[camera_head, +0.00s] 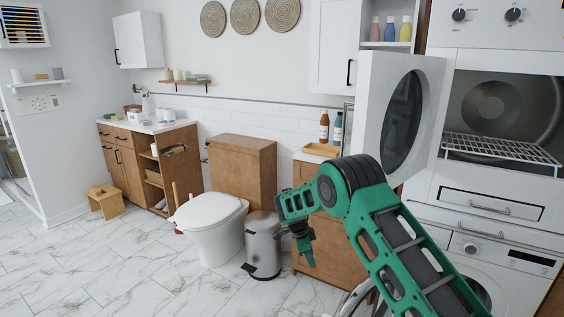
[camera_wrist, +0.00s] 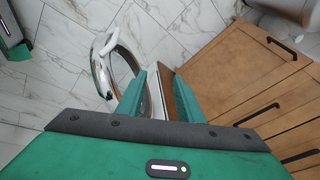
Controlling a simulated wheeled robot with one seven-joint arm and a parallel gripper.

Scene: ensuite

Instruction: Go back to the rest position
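My gripper (camera_head: 308,257) hangs from the green arm, pointing down beside the trash bin and in front of the wooden cabinet. In the wrist view its two green fingers (camera_wrist: 160,97) stand apart with a gap between them. No held object is clear in the gap; a pale strip and a brown edge show there, seemingly behind the fingers. The arm reaches out from the lower right and is bent at the dark joint. It hides part of the cabinet and of the washing machine (camera_head: 515,285).
An oven door (camera_head: 405,110) stands open above the arm, with a wire rack (camera_head: 500,147) inside the oven. A round washer door (camera_wrist: 118,62) stands open below. A grey bin (camera_head: 263,245) and a toilet (camera_head: 212,225) are left of my gripper.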

